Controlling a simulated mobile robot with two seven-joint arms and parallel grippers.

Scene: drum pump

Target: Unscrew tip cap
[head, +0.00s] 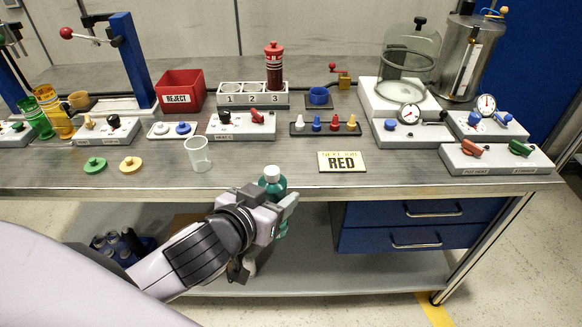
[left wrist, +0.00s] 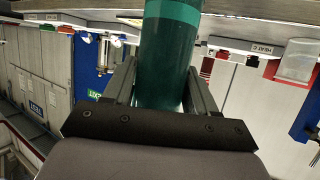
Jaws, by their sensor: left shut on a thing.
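My left gripper (head: 282,212) is shut on a teal bottle (head: 273,186) at the front edge of the bench. The bottle is roughly upright and has a pale cap (head: 271,171) on top. In the left wrist view the bottle's teal body (left wrist: 166,55) stands between the two fingers (left wrist: 160,90), and its cap is out of that view. The bottle's lower part is partly hidden by my gripper in the head view. My right gripper is not in view.
On the bench (head: 250,180) a clear cup (head: 198,154) stands left of the bottle, and a yellow RED card (head: 342,161) lies to the right. Behind are a rack of small coloured tips (head: 325,126), a switch box (head: 240,126) and a red reject bin (head: 180,90).

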